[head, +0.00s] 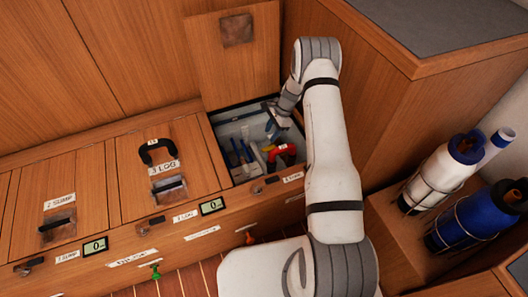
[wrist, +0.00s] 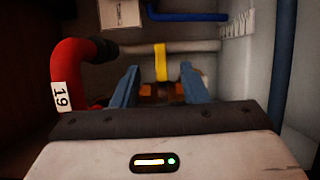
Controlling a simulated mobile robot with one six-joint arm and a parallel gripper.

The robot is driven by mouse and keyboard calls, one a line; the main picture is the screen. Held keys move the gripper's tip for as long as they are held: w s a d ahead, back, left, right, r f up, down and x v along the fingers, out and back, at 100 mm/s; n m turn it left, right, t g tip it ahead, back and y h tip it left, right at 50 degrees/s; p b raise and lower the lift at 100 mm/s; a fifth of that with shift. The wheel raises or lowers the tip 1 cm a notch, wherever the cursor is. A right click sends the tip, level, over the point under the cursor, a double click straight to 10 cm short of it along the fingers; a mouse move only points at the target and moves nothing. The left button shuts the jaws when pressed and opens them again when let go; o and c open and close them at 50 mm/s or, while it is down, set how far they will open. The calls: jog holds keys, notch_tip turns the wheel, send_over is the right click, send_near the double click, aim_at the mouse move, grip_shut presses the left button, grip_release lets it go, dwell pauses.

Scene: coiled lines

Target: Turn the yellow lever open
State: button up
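The yellow lever (wrist: 161,61) stands upright in the wrist view, in front of a grey pipe (wrist: 198,46). Its lower end meets a brownish fitting (wrist: 162,91), partly hidden by my gripper. My gripper (wrist: 160,72) is open, with one blue finger on each side of the lever's lower part and a visible gap to both. I cannot tell how deep the fingertips reach relative to the lever. In the head view my gripper (head: 273,130) reaches down into the open locker (head: 225,128); the lever is too small to make out surely there.
A red hose (wrist: 72,72) tagged 19 curves close on the left in the wrist view. Blue pipes run above (wrist: 187,16) and at right (wrist: 280,65). The raised lid (head: 237,65) stands behind the locker; a wooden cabinet (head: 400,110) stands to the right.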

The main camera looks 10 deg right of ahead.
aim_at(263, 150)
notch_tip(263, 150, down, 2)
jog(key=b+x, duration=0.2)
jog(key=x, duration=0.5)
jog(key=shift+a+b, duration=0.1)
jog(key=shift+b, duration=0.25)
jog(key=shift+c, duration=0.3)
jog(key=shift+s, duration=0.1)
grip_shut()
